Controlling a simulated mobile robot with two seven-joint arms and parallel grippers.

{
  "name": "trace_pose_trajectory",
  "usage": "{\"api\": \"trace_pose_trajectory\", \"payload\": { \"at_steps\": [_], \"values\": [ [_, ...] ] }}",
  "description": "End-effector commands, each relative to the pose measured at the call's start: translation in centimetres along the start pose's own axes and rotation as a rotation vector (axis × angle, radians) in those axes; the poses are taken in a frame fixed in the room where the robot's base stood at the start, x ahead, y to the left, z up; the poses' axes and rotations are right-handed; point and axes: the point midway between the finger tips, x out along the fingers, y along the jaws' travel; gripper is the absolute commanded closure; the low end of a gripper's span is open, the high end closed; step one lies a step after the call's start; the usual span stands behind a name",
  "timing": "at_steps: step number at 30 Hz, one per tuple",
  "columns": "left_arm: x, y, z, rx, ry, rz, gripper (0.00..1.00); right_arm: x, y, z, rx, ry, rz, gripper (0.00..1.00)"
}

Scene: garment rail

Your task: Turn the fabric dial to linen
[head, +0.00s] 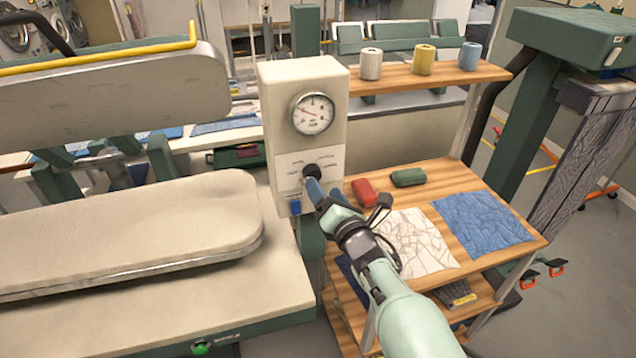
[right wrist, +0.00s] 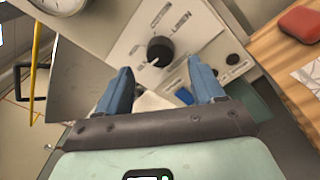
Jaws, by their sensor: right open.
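The fabric dial is a round black knob (head: 312,171) on the lower panel of a cream control box (head: 281,100). In the right wrist view the knob (right wrist: 160,51) has a light pointer mark towards its lower left, and labels ring it. One label at its upper right reads linen (right wrist: 180,24). My right gripper (head: 318,186) is in front of the panel. In the right wrist view its two blue fingers (right wrist: 158,82) are open, with the knob just beyond and between their tips, apart from them. My left gripper is not in view.
A gauge (head: 313,113) sits above the dial, and a blue switch (head: 295,207) below it. A padded press board (head: 130,235) lies left. A wooden shelf (head: 470,180) at right holds a red item (head: 364,191), a green item (head: 408,177) and folded cloths.

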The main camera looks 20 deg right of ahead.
Motion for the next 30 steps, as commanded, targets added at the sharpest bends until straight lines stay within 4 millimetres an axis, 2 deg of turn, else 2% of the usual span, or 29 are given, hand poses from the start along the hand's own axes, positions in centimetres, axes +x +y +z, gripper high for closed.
{"api": "trace_pose_trajectory", "payload": {
  "at_steps": [3, 9, 22, 23, 27, 28, 30],
  "values": [
    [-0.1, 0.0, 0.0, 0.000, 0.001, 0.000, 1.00, 1.7, -0.1, 0.1, -0.003, -0.002, -0.003, 0.32],
    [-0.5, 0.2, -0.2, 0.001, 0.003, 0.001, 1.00, 3.8, 0.0, 0.1, -0.003, -0.001, -0.001, 0.32],
    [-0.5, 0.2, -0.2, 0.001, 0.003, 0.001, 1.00, 4.6, 0.0, 0.0, 0.000, 0.001, 0.000, 0.32],
    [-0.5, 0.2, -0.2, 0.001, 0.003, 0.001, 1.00, 4.6, 0.0, 0.0, 0.000, 0.001, 0.000, 0.39],
    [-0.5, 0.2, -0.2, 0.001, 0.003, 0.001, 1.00, 4.6, 0.0, 0.0, 0.000, 0.001, 0.000, 0.85],
    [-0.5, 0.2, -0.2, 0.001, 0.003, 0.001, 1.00, 4.6, 0.0, 0.0, 0.000, 0.001, 0.000, 0.89],
    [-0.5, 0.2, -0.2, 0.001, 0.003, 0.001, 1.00, 4.6, 0.0, 0.0, 0.000, 0.001, 0.000, 0.89]
  ]
}}
